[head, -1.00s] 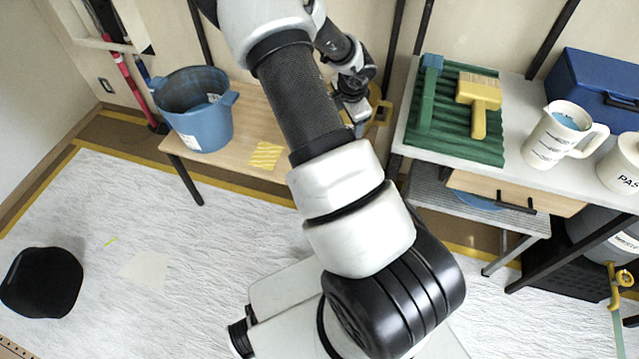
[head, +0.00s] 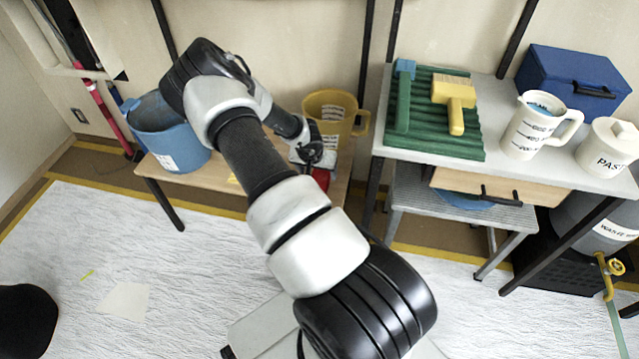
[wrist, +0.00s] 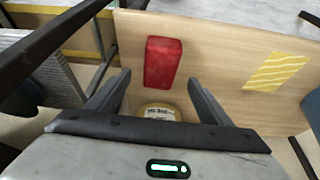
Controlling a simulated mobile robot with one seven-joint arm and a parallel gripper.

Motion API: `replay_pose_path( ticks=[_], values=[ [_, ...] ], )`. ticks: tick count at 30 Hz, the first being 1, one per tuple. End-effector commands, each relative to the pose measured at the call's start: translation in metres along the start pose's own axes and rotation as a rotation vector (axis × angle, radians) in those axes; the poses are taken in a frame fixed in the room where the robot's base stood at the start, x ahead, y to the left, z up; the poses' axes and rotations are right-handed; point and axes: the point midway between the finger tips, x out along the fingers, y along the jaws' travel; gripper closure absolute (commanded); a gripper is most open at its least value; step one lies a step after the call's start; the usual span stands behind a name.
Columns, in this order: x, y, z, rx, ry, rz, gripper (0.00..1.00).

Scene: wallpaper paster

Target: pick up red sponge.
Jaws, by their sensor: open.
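The red sponge (wrist: 163,62) lies flat on the low wooden bench (wrist: 215,65) in the wrist view. In the head view only a small part of the red sponge (head: 321,177) shows beside my gripper (head: 312,160), which hides the rest. In the wrist view my gripper (wrist: 155,92) is open and empty. Its two fingers point toward the bench, spread wider than the sponge, and the sponge is ahead of them, apart from both. Part of a yellow container (wrist: 158,111) shows between the fingers, near the palm.
A yellow bucket (head: 335,108) and a blue bucket (head: 172,140) stand on the bench. A yellow striped cloth (wrist: 279,71) lies near the sponge. A higher table (head: 500,148) on the right holds a green ribbed tray (head: 455,142), a measuring jug (head: 530,130) and a paste pot (head: 608,147).

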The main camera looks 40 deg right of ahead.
Motion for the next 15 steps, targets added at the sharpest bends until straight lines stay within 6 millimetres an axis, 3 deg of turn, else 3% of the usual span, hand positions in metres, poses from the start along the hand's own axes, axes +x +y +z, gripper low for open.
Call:
replay_pose_path(
  ticks=[3,8,15],
  values=[
    [0.016,0.000,0.000,0.000,0.001,0.000,0.27],
    [0.025,0.000,0.000,0.001,0.000,0.000,0.27],
    [0.059,0.000,0.003,0.000,0.001,0.000,0.27]
  ],
)
